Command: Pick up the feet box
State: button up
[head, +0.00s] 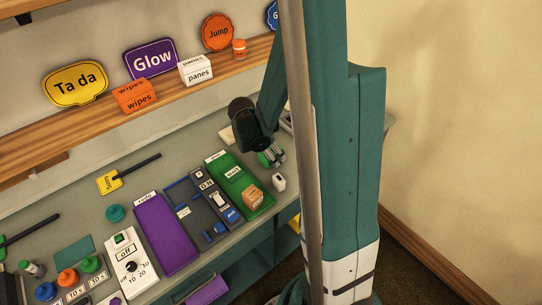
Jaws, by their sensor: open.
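A small orange-brown box (253,201) stands on the near right part of a green tray (226,171). Its lettering is too small to read, so I cannot tell for sure that it is the feet box. My gripper (271,158) is above the counter, beyond the box and a little to its right in the picture. It is open, with nothing visible in it, and apart from the box. No other box in view is readable as feet; the shelf boxes are the orange wipes box (135,97) and the white panes box (195,70).
A small white item (279,182) stands on the counter just right of the green tray. Left of that tray are a dark tray (207,215) with blue pieces and a purple tray (165,235). The wooden shelf (62,134) runs behind. My arm column hides the counter's right part.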

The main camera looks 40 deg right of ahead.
jog(key=shift+c, duration=0.6)
jog(key=c, duration=1)
jog(key=shift+o, duration=0.2)
jog(key=shift+r, duration=0.15)
jog(key=shift+r+p, duration=0.5)
jog(key=shift+r, duration=4.35)
